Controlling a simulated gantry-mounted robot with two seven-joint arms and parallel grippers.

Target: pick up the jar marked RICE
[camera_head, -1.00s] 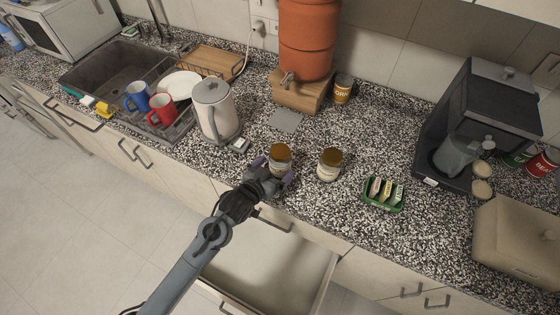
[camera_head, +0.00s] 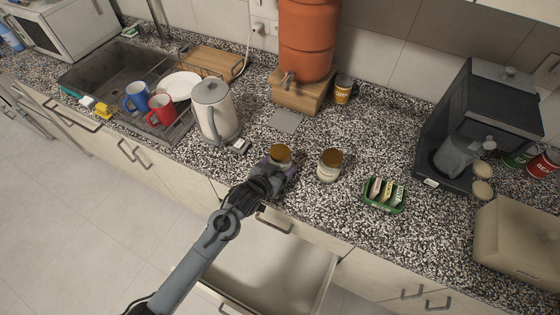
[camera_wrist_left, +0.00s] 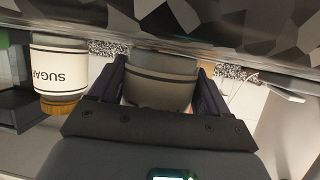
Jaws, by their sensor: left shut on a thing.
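A glass jar with a brown-gold lid (camera_head: 280,153) stands on the speckled counter near its front edge. My left gripper (camera_head: 278,170) is around its lower part from the front. In the left wrist view both dark fingers are against the sides of this jar (camera_wrist_left: 160,90), and no readable label shows on it. A second, similar jar (camera_head: 329,164) stands just to the right, apart from the gripper. In the wrist view this neighbour appears upside down and reads SUGAR (camera_wrist_left: 60,75). My right gripper is not in view.
A green box of packets (camera_head: 384,195) lies right of the jars, and a coffee machine (camera_head: 480,125) stands further right. A kettle (camera_head: 215,108) stands to the left. An open drawer (camera_head: 280,262) juts out below the counter. The counter behind the jars is mostly clear.

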